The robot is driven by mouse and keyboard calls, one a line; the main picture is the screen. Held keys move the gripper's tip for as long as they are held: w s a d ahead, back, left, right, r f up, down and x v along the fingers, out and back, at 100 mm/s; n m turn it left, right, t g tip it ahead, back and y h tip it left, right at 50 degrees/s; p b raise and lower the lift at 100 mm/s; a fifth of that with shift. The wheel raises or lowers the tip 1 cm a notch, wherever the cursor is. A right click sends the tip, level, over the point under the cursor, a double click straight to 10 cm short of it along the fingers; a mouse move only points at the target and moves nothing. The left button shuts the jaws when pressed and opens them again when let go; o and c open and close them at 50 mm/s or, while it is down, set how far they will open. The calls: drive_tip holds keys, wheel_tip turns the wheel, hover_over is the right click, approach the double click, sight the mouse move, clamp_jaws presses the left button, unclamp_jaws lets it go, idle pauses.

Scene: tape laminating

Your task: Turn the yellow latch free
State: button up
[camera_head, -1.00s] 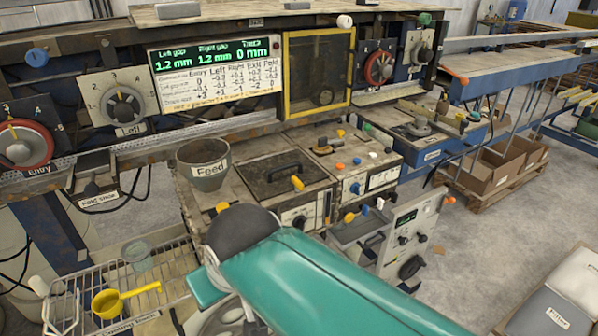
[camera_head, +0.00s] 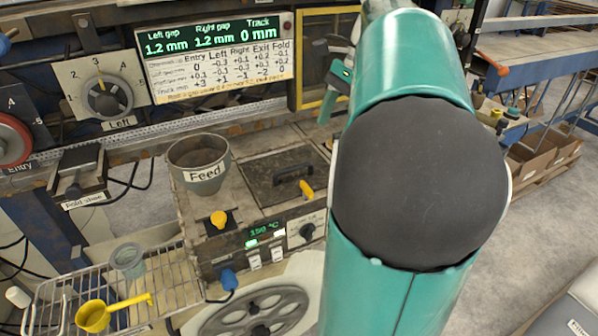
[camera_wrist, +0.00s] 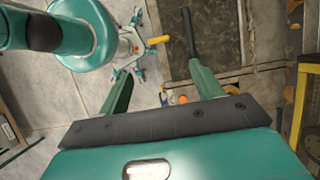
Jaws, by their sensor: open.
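The yellow latch (camera_head: 306,190) sits at the right front edge of a dark lid with a black handle, in the head view. In the wrist view it shows as a short yellow bar (camera_wrist: 157,40) beside the lid, beyond the gap between my fingers. My gripper (camera_head: 333,92) is in front of the yellow-framed window, above the lid and apart from the latch. In the wrist view the two teal fingers of my gripper (camera_wrist: 161,68) stand wide apart with nothing between them. My arm hides what lies right of the latch in the head view.
The dark lid (camera_head: 260,182) lies right of the Feed funnel (camera_head: 198,162). A yellow knob (camera_head: 218,219) is in front of the funnel. A wire rack with a yellow scoop (camera_head: 95,315) is at lower left. The yellow-framed window (camera_head: 299,60) stands behind.

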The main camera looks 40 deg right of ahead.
sight(308, 186)
drive_tip(key=x, duration=1.3)
drive_tip(key=shift+s+a+f, duration=0.1)
drive_tip(key=shift+a+f, duration=0.1)
drive_tip(key=shift+f, duration=0.05)
drive_tip(key=c, duration=1)
